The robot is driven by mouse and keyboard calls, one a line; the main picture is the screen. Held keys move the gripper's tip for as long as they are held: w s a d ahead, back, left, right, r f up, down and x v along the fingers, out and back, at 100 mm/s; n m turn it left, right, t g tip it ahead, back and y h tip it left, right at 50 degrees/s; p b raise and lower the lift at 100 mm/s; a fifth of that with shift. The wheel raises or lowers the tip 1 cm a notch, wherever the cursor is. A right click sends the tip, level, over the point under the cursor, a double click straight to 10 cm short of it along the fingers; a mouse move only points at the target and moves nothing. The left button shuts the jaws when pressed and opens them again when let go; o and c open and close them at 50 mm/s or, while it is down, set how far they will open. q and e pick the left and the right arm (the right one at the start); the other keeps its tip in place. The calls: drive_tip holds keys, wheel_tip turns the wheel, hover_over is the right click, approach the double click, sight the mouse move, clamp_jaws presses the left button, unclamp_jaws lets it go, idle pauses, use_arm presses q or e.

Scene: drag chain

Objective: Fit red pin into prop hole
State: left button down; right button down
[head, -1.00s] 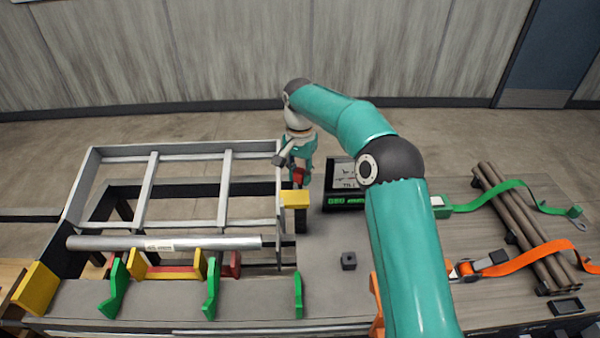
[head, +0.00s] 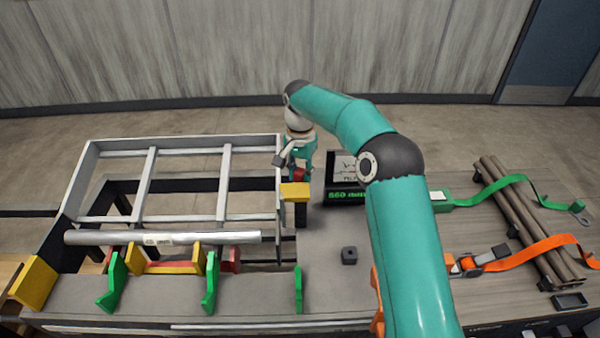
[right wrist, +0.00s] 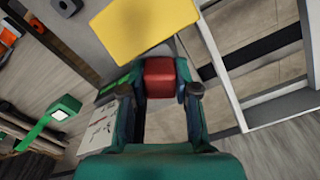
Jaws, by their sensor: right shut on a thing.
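My right gripper (head: 298,172) is shut on the red pin (right wrist: 161,78), a small red block that sits between its two fingertips in the right wrist view. In the head view the red pin (head: 299,175) shows just behind the yellow-topped block (head: 295,190) at the right end of the grey frame. The yellow top also shows right beyond the pin in the right wrist view (right wrist: 140,25). I cannot make out the prop hole, nor tell whether the pin touches the yellow-topped block. My left gripper is not in view.
A grey ladder-like frame (head: 186,150) fills the left, with a silver tube (head: 200,238) along its front. Green and yellow brackets stand in front. A dark labelled box (head: 345,192) stands close right of the gripper. A small dark block (head: 349,255) lies on the bench.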

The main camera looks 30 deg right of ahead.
sight(301, 170)
drive_tip(key=shift+f, duration=0.3)
drive_tip(key=c, duration=0.8)
unclamp_jaws()
drive_tip(key=shift+r+p, duration=2.5)
drive_tip(key=shift+r, duration=2.45)
drive_tip(key=shift+f, duration=0.1)
drive_tip(key=shift+d, duration=0.1)
